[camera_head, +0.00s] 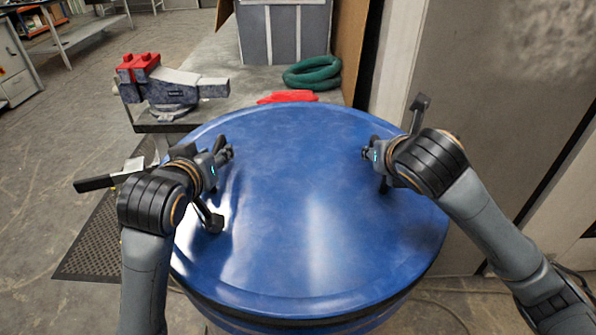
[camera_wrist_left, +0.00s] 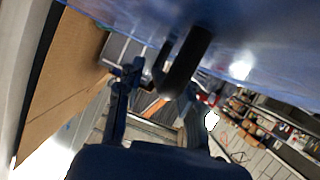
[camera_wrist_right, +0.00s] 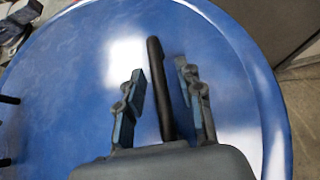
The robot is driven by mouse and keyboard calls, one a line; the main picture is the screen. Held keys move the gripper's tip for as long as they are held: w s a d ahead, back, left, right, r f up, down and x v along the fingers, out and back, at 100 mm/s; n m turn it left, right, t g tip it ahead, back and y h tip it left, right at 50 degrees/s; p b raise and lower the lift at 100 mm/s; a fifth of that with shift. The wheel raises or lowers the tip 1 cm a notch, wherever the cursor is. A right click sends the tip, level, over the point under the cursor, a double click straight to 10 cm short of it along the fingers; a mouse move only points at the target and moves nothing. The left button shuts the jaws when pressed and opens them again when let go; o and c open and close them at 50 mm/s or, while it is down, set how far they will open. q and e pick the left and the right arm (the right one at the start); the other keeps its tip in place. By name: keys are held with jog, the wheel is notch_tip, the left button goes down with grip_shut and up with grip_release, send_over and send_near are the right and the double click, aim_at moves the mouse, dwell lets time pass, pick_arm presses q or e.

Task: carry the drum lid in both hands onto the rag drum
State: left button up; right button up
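A wide round blue lid (camera_head: 300,225) fills the middle of the head view, its top facing up. A curved blue drum body (camera_head: 335,325) with a dark band shows below its near edge; I cannot tell whether they touch. My left gripper (camera_head: 226,154) is over the lid's left part, and my right gripper (camera_head: 369,154) over its right part. In the right wrist view a black bar (camera_wrist_right: 159,90) stands between spread fingers, with gaps on both sides. In the left wrist view the fingers are apart, with a black bar (camera_wrist_left: 188,62) near them. The grip details are partly hidden in the head view.
A workbench (camera_head: 215,60) behind the lid carries a vise with red jaws (camera_head: 172,88), a coiled green hose (camera_head: 312,73) and a red cloth (camera_head: 288,97). A grey wall panel (camera_head: 490,90) stands close on the right. The floor (camera_head: 60,130) at left is open, with a dark mat (camera_head: 92,245).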

aim_at(207, 198)
pick_arm(q)
jog(key=v, duration=0.7)
pick_arm(e)
jog(key=shift+s+r, duration=0.1)
pick_arm(q)
jog(key=shift+s, duration=0.15)
pick_arm(e)
jog(key=v, duration=1.2)
